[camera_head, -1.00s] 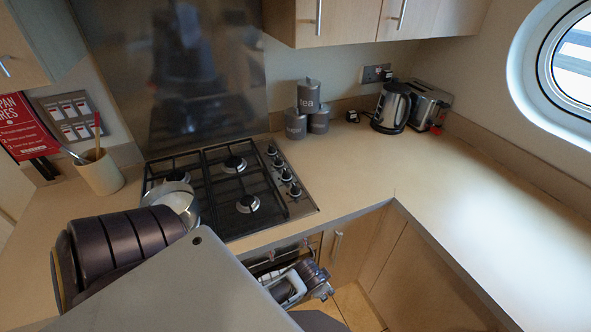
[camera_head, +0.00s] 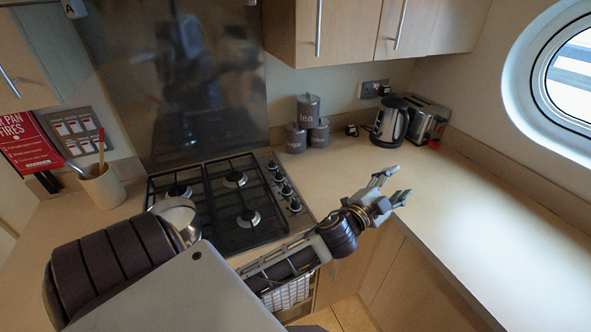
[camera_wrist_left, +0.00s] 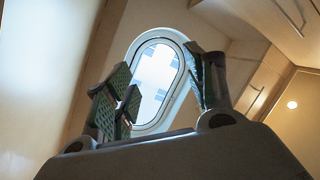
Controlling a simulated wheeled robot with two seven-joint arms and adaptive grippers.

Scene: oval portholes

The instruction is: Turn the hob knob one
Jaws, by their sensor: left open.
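The gas hob (camera_head: 268,222) is set into the counter, with a row of several small dark knobs (camera_head: 286,189) on the steel strip along its right side. I cannot tell which knob is number one. My left gripper (camera_head: 394,184) is open and empty. It is over the counter, to the right of the knobs and clearly apart from them, with its fingers pointing right. In the left wrist view my open fingers (camera_wrist_left: 160,62) have nothing between them. My right gripper is out of view.
Grey canisters (camera_head: 307,110), a kettle (camera_head: 392,119) and a toaster (camera_head: 428,118) stand against the back wall. A utensil pot (camera_head: 103,186) is left of the hob. The right counter (camera_head: 490,215) is clear. Wall cupboards (camera_head: 345,28) hang above the back counter.

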